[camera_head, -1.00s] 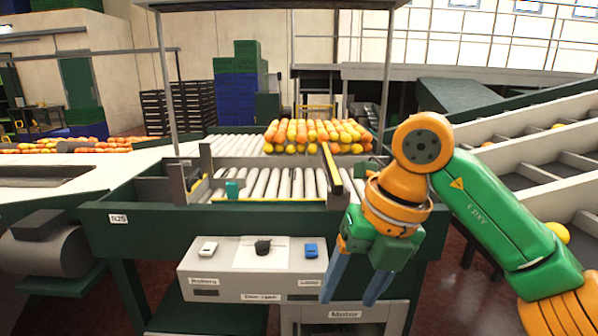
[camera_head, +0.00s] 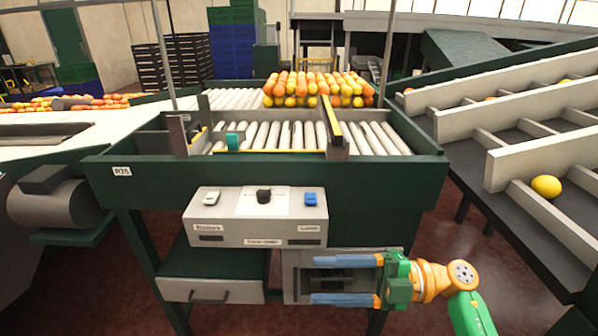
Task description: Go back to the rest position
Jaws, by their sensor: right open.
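My right gripper (camera_head: 348,280) is in the head view at the lower right of centre. Its two blue fingers point left, one above the other, and are apart with nothing between them. It is in front of the grey drawer unit under the roller table (camera_head: 400,185), below the control box (camera_head: 258,217). My right arm comes in from the bottom right edge. My left gripper is not in the picture.
The control box has a white switch, a black knob and a blue switch (camera_head: 310,198). Oranges (camera_head: 318,88) are piled on the rollers behind. Sloped sorting lanes (camera_head: 520,160) stand at the right, with a yellow fruit (camera_head: 546,187). Red floor shows below.

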